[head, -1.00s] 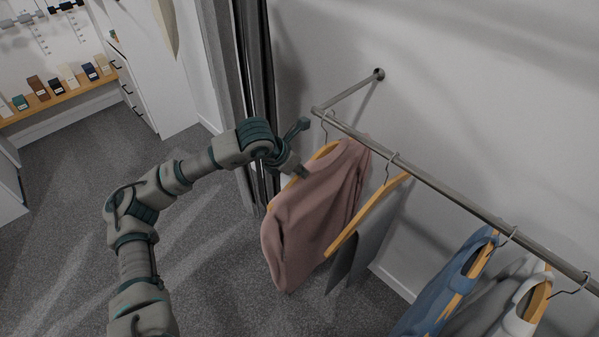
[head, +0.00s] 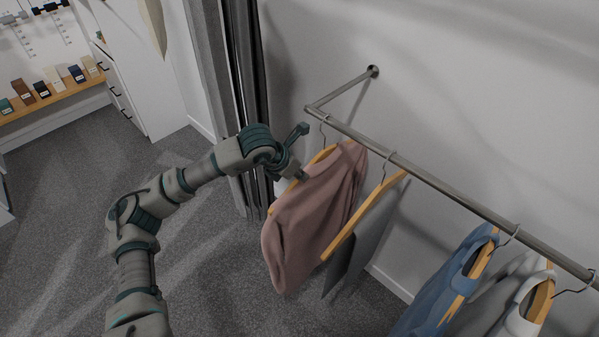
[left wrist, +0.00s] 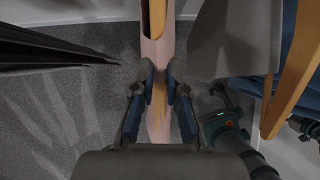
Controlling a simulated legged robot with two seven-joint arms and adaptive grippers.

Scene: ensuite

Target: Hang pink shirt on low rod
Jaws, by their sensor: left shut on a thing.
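The pink shirt (head: 312,225) hangs on a wooden hanger (head: 325,153) below the outer end of the low rod (head: 440,185). The hanger's metal hook reaches up to the rod near its end; I cannot tell whether the rod bears its weight. My left gripper (head: 300,174) is at the shirt's upper left side. In the left wrist view, the left gripper (left wrist: 160,70) is shut on the hanger with the shirt, whose pink cloth (left wrist: 151,50) shows beyond the fingers.
A wooden hanger with a grey garment (head: 362,235) hangs just right of the shirt. A blue garment (head: 445,290) and a white one (head: 520,310) hang further along the rod. A dark curtain (head: 257,100) stands left of it. Grey carpet is open at left.

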